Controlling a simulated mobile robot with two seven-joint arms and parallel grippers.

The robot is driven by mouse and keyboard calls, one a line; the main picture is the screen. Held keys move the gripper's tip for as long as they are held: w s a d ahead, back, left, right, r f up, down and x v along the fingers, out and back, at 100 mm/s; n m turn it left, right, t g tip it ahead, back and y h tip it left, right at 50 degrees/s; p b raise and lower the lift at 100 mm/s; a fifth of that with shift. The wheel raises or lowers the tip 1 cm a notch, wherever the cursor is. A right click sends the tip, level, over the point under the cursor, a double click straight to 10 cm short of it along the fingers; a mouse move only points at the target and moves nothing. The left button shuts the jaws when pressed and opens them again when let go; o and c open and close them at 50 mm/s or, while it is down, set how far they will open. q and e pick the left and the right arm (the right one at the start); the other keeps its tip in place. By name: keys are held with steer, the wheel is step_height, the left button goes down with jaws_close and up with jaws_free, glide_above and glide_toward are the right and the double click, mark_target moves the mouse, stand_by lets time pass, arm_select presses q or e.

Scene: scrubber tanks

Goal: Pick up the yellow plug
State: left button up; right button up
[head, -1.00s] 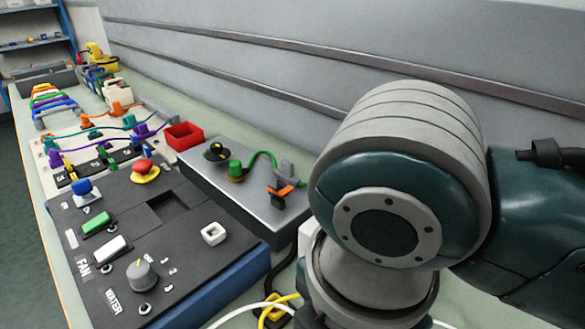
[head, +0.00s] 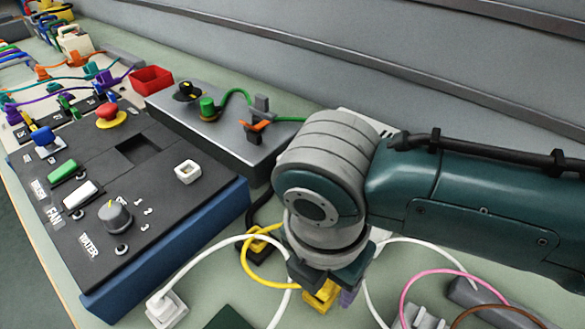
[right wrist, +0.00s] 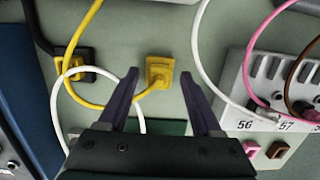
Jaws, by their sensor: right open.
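A yellow plug (right wrist: 159,72) with a yellow cable lies on the pale green table top in the right wrist view. It shows partly in the head view (head: 320,298), below my right gripper (head: 330,288). My right gripper also shows in the right wrist view (right wrist: 159,76), its two dark fingers apart, one on each side of the plug. The jaws are open and no contact with the plug is visible. The cable's other end is a yellow connector (right wrist: 80,60) at a black socket, to the left. My left gripper is out of view.
A black control panel (head: 100,165) on a blue base and a grey metal box (head: 215,130) stand to the left. A numbered socket strip (right wrist: 285,85) with pink and brown cables is on the right.

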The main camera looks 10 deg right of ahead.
jaws_close()
stand_by(0.5)
